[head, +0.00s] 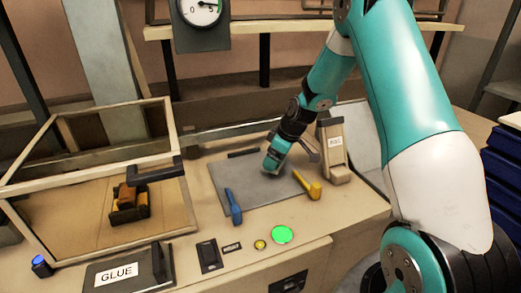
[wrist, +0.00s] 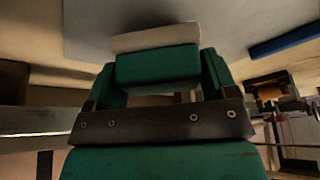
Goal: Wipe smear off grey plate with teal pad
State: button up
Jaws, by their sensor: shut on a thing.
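The grey plate (head: 245,190) lies flat on the bench in the head view; part of it shows at the top of the wrist view (wrist: 88,28). My gripper (head: 273,164) is low over the plate's upper middle. In the wrist view my gripper (wrist: 160,75) is shut on the teal pad (wrist: 157,68), with a finger at each side. The pad has a pale face (wrist: 155,38) turned to the plate. I cannot tell whether it touches the plate. I cannot make out a smear; the pad and gripper hide part of the plate.
A blue clamp (head: 233,206) and a yellow clamp (head: 308,184) sit at the plate's near and right edges. A labelled dispenser (head: 334,150) stands right of my gripper. An open-framed box (head: 80,180) stands left. A green button (head: 282,234) is in front.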

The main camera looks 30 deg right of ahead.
jog(key=shift+r+p, duration=1.6)
jog(key=shift+r, duration=1.2)
